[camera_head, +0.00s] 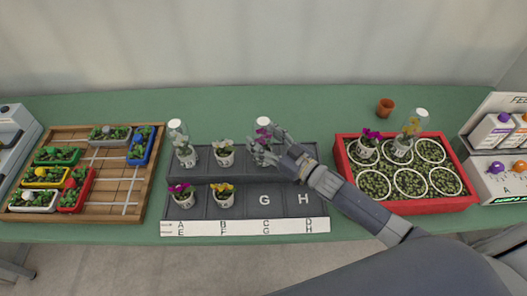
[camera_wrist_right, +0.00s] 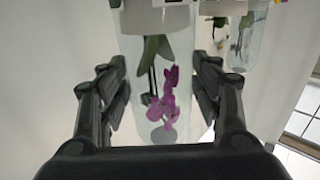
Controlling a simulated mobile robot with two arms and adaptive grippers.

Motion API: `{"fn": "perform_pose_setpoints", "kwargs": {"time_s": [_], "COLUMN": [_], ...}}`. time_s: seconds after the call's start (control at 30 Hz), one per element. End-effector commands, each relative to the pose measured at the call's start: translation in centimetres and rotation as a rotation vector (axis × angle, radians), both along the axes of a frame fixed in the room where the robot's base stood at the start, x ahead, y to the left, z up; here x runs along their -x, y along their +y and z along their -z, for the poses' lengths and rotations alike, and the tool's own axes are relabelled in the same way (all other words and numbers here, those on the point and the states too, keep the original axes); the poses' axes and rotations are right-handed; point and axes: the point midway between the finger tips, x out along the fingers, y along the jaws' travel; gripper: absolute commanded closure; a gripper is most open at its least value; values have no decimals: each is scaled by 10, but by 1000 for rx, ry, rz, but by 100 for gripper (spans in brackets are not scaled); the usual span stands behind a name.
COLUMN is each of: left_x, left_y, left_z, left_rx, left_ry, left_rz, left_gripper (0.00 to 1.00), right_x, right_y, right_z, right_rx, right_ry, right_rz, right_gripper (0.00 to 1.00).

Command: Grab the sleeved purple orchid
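The sleeved purple orchid (camera_head: 262,125) stands in the back row of the dark tray (camera_head: 244,206), in a clear sleeve. My right gripper (camera_head: 271,146) is at it, reaching in from the right and covering part of it. In the right wrist view the magenta flowers (camera_wrist_right: 164,102) hang upside down inside the sleeve. The fingers of my right gripper (camera_wrist_right: 160,85) lie on either side of the sleeve, close to its edges. I cannot tell whether they press on it. My left gripper is not in view.
Another sleeved plant (camera_head: 179,133) and an unsleeved white orchid (camera_head: 223,153) stand left in the back row. Front spaces G and H are bare. A red crate (camera_head: 412,206) is at right, a wooden board (camera_head: 145,185) at left, and a small terracotta pot (camera_head: 385,107) behind.

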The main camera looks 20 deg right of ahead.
Motion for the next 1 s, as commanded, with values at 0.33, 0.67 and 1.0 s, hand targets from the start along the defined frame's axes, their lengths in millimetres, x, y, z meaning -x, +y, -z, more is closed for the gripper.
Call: {"fn": "perform_pose_setpoints", "kwargs": {"time_s": [0.33,0.67,1.0], "left_x": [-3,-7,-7], "left_y": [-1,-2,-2], "left_z": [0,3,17], "left_rx": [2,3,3], "left_ry": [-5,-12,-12], "left_rz": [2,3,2], "left_gripper": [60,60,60], "right_x": [0,0,35], "right_y": [0,0,3], "right_z": [-1,-12,-35], "right_rx": [0,1,-3], "right_ry": [-1,-4,4], "right_rz": [0,-1,-3], "right_gripper": [93,93,93]}}
